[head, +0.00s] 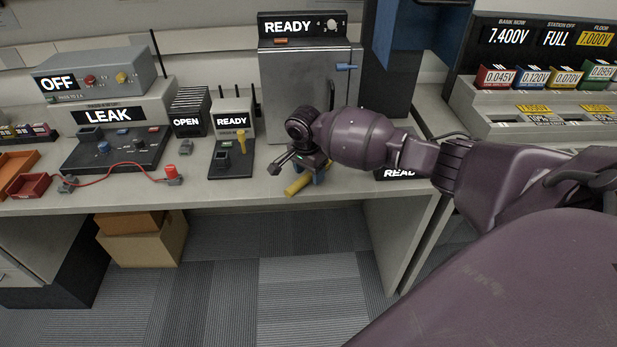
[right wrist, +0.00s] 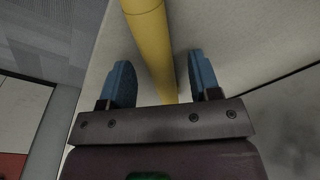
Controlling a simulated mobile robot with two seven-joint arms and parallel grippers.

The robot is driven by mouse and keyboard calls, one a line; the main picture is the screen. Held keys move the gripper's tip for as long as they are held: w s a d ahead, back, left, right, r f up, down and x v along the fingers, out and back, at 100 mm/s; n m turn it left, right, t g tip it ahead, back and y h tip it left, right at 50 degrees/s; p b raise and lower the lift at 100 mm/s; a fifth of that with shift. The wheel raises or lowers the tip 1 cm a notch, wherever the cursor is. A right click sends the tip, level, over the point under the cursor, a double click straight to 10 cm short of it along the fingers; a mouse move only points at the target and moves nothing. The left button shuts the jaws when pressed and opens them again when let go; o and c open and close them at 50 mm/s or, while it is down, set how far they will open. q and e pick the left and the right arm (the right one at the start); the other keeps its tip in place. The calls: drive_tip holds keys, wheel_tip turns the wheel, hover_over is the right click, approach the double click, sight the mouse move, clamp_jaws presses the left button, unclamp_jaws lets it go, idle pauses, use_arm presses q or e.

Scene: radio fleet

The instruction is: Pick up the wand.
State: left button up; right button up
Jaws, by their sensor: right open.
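The wand looks to be a yellow rod (head: 298,186) lying on the grey bench near its front edge. My right gripper (head: 312,176) is over the rod, with a blue finger visible beside it. In the right wrist view the yellow rod (right wrist: 151,45) runs between the two blue fingers of my open right gripper (right wrist: 160,72). A gap shows on each side, and I see no grip on it. The rod's near end is hidden behind the gripper's body in that view. My left gripper is not in view.
A black stand with a yellow piece (head: 241,141) and a READY sign (head: 233,120) is left of the gripper. A grey cabinet (head: 290,85) stands behind. The LEAK tester (head: 115,150) with a red cable is farther left. Bench front between them is fairly clear.

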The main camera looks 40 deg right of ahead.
drive_tip(key=shift+f, duration=0.35)
drive_tip(key=shift+r, duration=0.1)
drive_tip(key=c, duration=1)
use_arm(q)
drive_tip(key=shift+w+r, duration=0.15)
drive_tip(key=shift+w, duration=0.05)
use_arm(e)
drive_tip(key=shift+c, duration=0.2)
drive_tip(key=shift+r, duration=0.1)
